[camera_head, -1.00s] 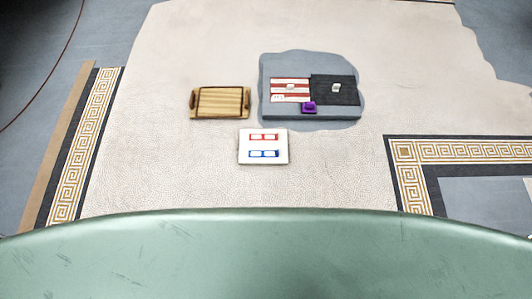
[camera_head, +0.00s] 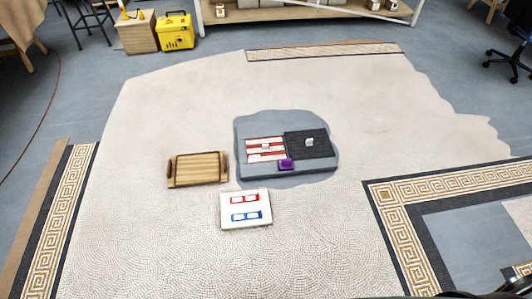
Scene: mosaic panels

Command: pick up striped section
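The red-and-white striped section (camera_head: 265,155) lies on the left part of a grey slab on the floor, with a small pale knob on top. A dark section (camera_head: 312,150) with a similar knob sits right beside it on the slab. A small purple block (camera_head: 286,165) is at the slab's front edge, near where the two sections meet. Neither of my grippers is in view.
A wooden tray (camera_head: 198,181) lies left of the slab. A white board (camera_head: 232,219) with red and blue outlines lies in front. A yellow case (camera_head: 175,32), a wooden box (camera_head: 136,40) and a shelf (camera_head: 310,14) stand behind. Pale mosaic floor around is clear.

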